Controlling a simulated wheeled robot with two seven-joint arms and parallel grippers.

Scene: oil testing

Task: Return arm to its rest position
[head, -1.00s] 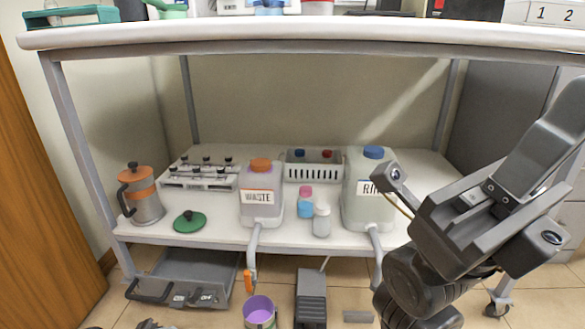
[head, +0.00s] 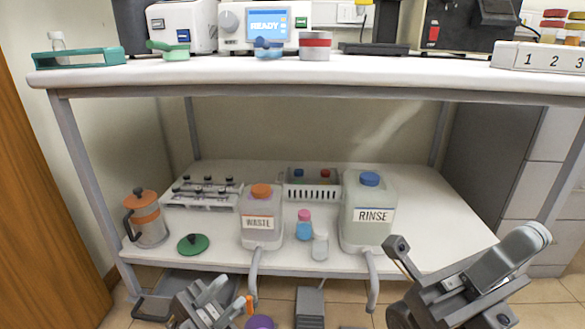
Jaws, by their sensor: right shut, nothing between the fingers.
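My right gripper (head: 534,236) is at the lower right, raised in front of the lower shelf's right end. Its fingers are together with nothing between them. The camera-like part beside it is close in the picture to the rinse container (head: 368,220), with no clear contact. My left gripper (head: 212,290) is low at the bottom edge, in front of the shelf and below the waste container (head: 260,223).
The lower shelf (head: 440,215) holds a press pot (head: 145,218), a green lid (head: 193,244), small bottles (head: 304,225) and a rack (head: 313,190). The upper bench (head: 200,78) carries instruments, including one reading READY (head: 266,26). The shelf's right part is clear.

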